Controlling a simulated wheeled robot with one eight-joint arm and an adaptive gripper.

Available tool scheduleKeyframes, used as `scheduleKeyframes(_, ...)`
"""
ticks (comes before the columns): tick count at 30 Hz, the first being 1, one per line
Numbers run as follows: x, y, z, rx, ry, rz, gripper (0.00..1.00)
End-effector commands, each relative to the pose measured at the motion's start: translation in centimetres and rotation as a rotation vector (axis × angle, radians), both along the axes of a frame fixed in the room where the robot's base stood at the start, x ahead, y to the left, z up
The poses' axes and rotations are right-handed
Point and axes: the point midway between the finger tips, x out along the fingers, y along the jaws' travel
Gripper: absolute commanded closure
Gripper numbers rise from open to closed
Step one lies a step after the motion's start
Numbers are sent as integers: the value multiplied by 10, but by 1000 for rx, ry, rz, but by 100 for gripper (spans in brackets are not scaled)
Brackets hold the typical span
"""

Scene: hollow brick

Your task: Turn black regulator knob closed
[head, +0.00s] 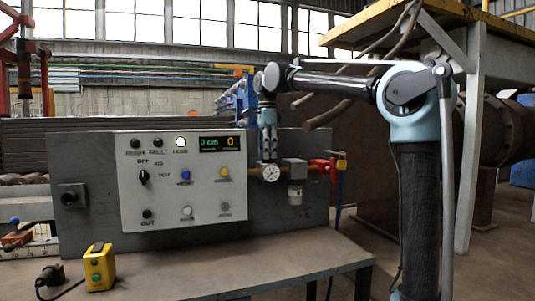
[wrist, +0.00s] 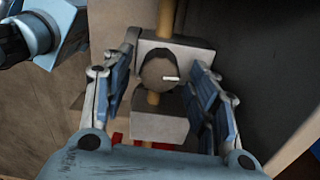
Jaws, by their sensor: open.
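My gripper (wrist: 164,64) is open, with one finger on each side of the knob. I cannot tell whether either finger touches it. In the head view my gripper (head: 268,154) points down just above the round gauge (head: 270,173) on the air line. The knob is hidden behind the fingers there.
A white control panel (head: 160,205) with buttons and a selector stands left of the gripper. A red valve (head: 324,167) and a filter unit (head: 295,172) sit on the right. A yellow button box (head: 100,270) stands on the bench (head: 220,272). The bench's middle is clear.

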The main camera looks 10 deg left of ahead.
Motion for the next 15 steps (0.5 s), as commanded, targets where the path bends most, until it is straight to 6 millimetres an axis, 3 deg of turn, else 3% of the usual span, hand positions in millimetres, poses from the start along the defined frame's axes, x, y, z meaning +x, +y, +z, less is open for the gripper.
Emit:
scheduleKeyframes(6,0,0,0,0,0,0,48)
scheduleKeyframes(12,0,0,0,0,0,0,91)
scheduleKeyframes(15,0,4,0,0,0,2,91)
